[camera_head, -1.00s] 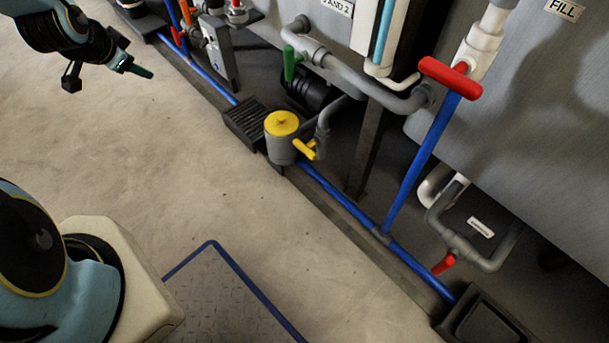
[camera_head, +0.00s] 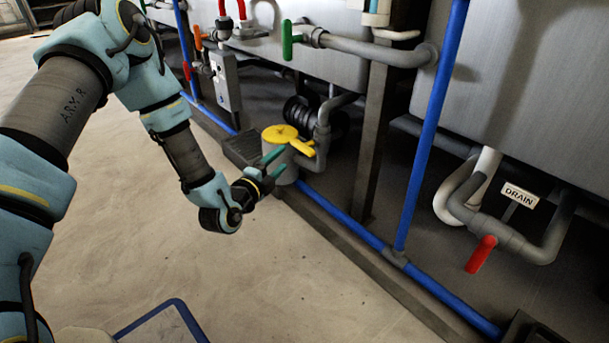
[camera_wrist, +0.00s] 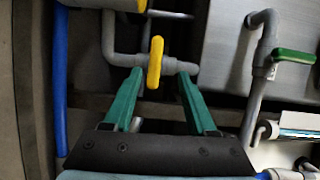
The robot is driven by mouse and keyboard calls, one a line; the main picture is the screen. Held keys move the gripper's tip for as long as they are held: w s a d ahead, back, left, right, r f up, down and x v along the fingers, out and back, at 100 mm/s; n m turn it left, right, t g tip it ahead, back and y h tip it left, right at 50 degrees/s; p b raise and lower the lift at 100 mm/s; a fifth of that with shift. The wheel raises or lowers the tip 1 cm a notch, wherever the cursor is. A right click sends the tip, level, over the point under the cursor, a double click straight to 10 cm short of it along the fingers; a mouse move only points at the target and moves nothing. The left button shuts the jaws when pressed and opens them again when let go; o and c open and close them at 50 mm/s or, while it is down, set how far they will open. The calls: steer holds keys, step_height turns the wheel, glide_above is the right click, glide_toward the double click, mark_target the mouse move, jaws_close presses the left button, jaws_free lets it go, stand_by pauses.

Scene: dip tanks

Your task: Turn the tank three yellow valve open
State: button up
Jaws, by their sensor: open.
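The yellow valve handle (camera_head: 302,148) is on the grey pipe beside a grey canister with a yellow lid (camera_head: 279,133). In the wrist view the yellow handle (camera_wrist: 155,62) stands upright in the picture, across the grey pipe. My gripper (camera_head: 281,160) has its green fingers spread and points at the handle from the left. In the wrist view my gripper (camera_wrist: 159,76) is open, with one fingertip on each side of the handle and gaps between. It holds nothing. I cannot tell the exact depth between fingertips and handle.
A blue pipe (camera_head: 345,222) runs along the floor edge, and a blue upright pipe (camera_head: 428,130) rises to the right. A red drain handle (camera_head: 481,254) is at the lower right. A green handle (camera_head: 287,40) is above. The concrete floor (camera_head: 270,270) is clear.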

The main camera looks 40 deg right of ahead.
mark_target(300, 150)
steer(key=b+x, duration=0.1)
steer(key=x, duration=0.2)
steer(key=s+b+x, duration=0.1)
steer(key=b+x, duration=0.1)
steer(key=x, duration=0.1)
steer(key=f+b+x, duration=0.1)
steer(key=b+x, duration=0.1)
steer(key=x, duration=0.1)
steer(key=shift+s+d, duration=0.15)
steer(key=shift+d, duration=0.75)
jaws_close()
